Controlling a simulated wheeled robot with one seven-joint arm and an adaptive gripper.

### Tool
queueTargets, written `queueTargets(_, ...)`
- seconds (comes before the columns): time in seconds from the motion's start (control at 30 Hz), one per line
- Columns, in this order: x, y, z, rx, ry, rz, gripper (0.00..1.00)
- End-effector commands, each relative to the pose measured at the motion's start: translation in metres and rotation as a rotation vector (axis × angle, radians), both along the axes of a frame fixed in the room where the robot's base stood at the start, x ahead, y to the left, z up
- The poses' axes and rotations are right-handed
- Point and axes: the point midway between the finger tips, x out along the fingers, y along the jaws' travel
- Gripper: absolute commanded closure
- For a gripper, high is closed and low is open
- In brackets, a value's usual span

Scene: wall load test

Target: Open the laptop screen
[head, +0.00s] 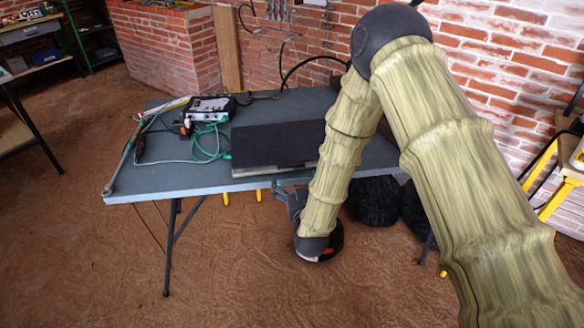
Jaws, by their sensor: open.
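A dark, flat laptop (265,144) lies shut on the blue-grey folding table (175,178), near its front edge. Its lid is down and its lighter front edge faces the near side. My arm hides its right end. My gripper (283,190) is at the table's front edge, just below and close to the laptop's front edge. The gripper is open, and I see nothing in it. It is small and partly hidden by my arm's end, so I cannot tell whether the fingers touch the laptop.
A measuring device (208,107) with green and grey cables lies left of the laptop. A long tool (125,160) lies along the table's left edge. Black bags (373,200) are under the table at right. A brick wall stands behind. The floor at front left is clear.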

Motion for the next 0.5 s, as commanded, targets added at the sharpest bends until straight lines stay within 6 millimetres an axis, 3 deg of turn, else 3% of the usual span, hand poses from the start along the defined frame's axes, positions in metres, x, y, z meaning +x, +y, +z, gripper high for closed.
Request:
queueTargets(0.23, 0.036, 0.006, 0.001, 0.000, -0.001, -0.001, 0.00)
queueTargets(0.5, 0.052, 0.009, 0.000, 0.000, 0.001, 0.000, 0.00)
